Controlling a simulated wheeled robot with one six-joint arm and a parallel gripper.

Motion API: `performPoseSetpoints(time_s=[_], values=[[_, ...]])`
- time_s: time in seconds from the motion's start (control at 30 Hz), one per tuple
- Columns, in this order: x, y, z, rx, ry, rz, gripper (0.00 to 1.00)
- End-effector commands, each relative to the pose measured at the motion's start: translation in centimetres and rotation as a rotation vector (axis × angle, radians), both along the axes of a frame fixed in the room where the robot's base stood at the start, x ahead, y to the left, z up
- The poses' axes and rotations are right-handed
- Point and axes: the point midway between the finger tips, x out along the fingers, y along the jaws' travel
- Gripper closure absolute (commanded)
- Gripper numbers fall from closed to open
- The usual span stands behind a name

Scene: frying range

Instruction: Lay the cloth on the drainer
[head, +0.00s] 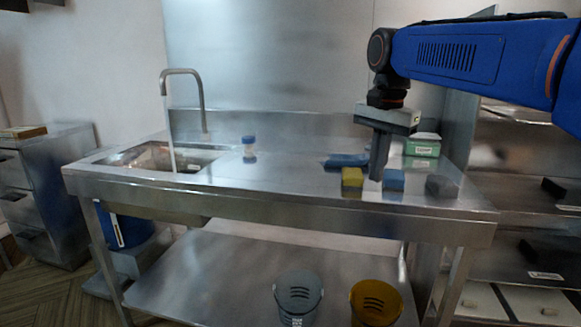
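A blue, low, folded-looking piece (345,160), probably the cloth, lies on the steel counter toward the back, left of my gripper. My gripper (379,172) points down over the counter's right part, close to a yellow block (352,178) and a blue block (393,180). Its fingers overlap in this view, so their opening is unclear. I see nothing clearly held. I cannot pick out a separate drainer; the bare steel counter (285,178) lies right of the sink basin (160,157).
A grey block (441,186) sits near the counter's right front edge. A green-white box (422,146) stands behind it. A small blue-capped jar (248,147) stands right of the tap (187,105). Two buckets, grey (298,295) and amber (376,303), stand below. The mid-counter is clear.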

Motion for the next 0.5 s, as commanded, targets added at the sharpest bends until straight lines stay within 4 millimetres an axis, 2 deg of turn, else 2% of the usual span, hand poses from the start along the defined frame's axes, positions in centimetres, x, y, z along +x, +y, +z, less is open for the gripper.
performPoseSetpoints(time_s=[0.03,0.27,0.5], values=[[-1.3,-0.7,-0.5,-0.001,-0.013,0.027,1.0],[-7.0,-3.5,-4.5,-0.02,-0.09,0.206,1.0],[-13.1,-5.9,-9.8,-0.061,-0.168,0.392,1.0]])
